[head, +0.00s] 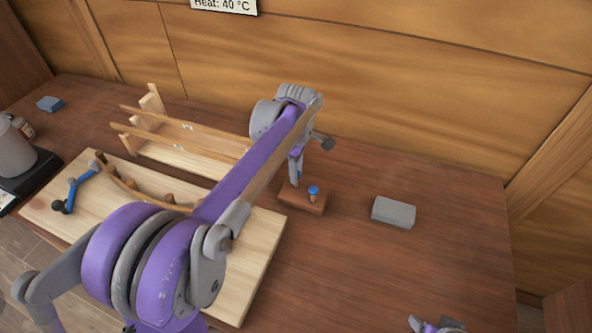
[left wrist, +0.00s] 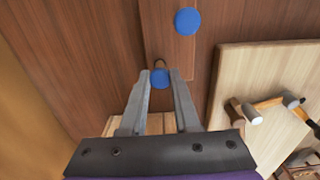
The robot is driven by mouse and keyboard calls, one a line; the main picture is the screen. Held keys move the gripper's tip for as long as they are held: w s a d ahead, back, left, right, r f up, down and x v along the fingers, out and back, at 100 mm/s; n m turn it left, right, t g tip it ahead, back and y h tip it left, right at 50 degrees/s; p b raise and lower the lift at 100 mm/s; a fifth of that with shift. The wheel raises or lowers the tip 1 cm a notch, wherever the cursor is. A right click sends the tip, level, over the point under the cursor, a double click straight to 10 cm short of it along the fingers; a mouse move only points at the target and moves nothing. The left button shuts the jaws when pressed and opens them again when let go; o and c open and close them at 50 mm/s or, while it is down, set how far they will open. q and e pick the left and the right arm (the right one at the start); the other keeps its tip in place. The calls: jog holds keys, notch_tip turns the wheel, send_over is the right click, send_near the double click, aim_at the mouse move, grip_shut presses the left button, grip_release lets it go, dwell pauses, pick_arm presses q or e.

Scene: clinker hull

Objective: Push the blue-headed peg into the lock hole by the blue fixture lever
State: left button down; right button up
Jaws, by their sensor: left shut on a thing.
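My left gripper (head: 296,178) points down at the left end of a small wooden block (head: 298,204) on the bench. In the left wrist view, its fingers (left wrist: 160,76) are shut on a blue-headed peg (left wrist: 160,79). Whether that peg still sits in the block cannot be told. A second blue-headed peg (head: 313,190) stands upright in the block, apart from the fingers; its round head shows in the left wrist view (left wrist: 187,21). The blue fixture lever (head: 76,186) is at the left end of the pale board. I cannot make out the lock hole. My right gripper (head: 437,325) is partly in view at the bottom edge.
The pale board (head: 262,240) carries a curved wooden strip (head: 122,182). Behind it stands a wooden plank frame (head: 180,128). A grey block (head: 394,212) lies right of the peg block. A blue block (head: 50,103) is at the back left. The bench's right side is mostly clear.

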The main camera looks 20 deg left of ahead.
pick_arm(q)
jog(key=shift+r+p, duration=1.35)
jog(key=shift+r, duration=1.15)
pick_arm(e)
jog(key=shift+w+r, duration=0.3)
jog(key=shift+r, duration=0.6)
jog(key=shift+w+r, duration=0.25)
jog(key=shift+r, duration=0.65)
pick_arm(q)
jog(key=shift+f, duration=0.1)
pick_arm(e)
jog(key=shift+s, duration=0.1)
